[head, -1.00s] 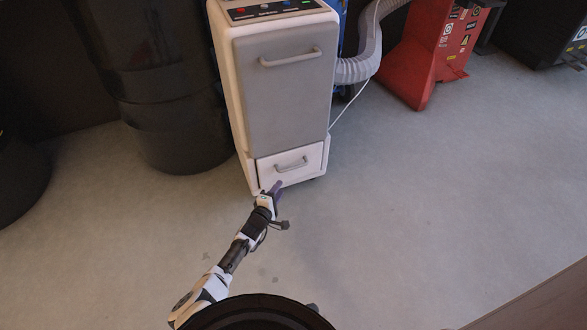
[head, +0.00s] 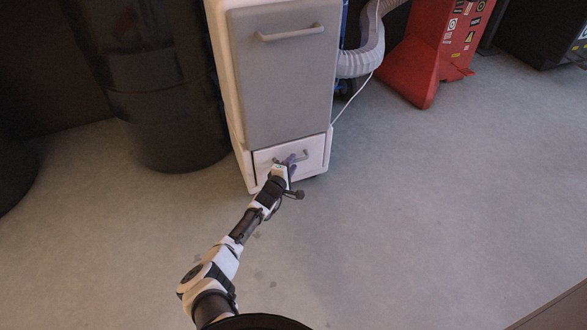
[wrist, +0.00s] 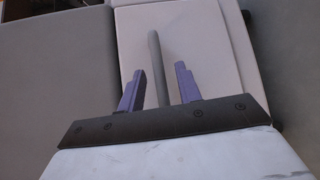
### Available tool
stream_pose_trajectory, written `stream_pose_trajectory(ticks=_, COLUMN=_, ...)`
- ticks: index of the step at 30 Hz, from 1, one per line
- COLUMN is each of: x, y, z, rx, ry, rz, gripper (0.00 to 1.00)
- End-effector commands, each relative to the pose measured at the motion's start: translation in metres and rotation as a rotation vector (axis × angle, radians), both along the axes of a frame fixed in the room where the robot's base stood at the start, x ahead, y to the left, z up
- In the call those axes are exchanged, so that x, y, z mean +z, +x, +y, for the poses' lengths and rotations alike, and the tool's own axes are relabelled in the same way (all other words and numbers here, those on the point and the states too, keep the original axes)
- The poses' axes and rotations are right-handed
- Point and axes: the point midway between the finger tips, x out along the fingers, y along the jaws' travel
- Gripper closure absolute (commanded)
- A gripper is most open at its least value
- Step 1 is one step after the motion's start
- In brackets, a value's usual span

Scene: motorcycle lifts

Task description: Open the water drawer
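The water drawer (head: 318,158) is the low white front at the bottom of the white and grey machine, and it looks shut. Its grey bar handle (head: 306,154) is partly hidden by my gripper (head: 287,160) in the head view. In the wrist view the drawer front (wrist: 207,45) fills the middle, and the handle (wrist: 156,60) runs between the two purple fingers. My gripper (wrist: 160,83) is open, with a gap on each side of the handle. I cannot tell how deep the fingers reach around it.
The large grey upper panel (head: 280,90) with its own handle (head: 290,32) is above the drawer. A black barrel (head: 165,100) stands to the left. A grey hose (head: 362,60) and red stand (head: 430,50) are at the right. The floor (head: 420,230) in front is clear.

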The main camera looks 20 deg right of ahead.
Motion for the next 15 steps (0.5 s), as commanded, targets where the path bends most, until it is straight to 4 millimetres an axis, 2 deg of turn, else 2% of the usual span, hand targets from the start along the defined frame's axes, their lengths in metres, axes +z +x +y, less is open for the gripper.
stream_pose_trajectory(ticks=1, x=-0.005, y=0.004, z=-0.004, rx=-0.001, ry=0.001, rz=-0.001, gripper=0.66)
stream_pose_trajectory(ticks=6, x=-0.004, y=0.011, z=-0.011, rx=-0.001, ry=0.000, rz=0.000, gripper=0.66)
stream_pose_trajectory(ticks=15, x=-0.002, y=0.014, z=-0.013, rx=0.000, ry=-0.001, rz=0.001, gripper=0.66)
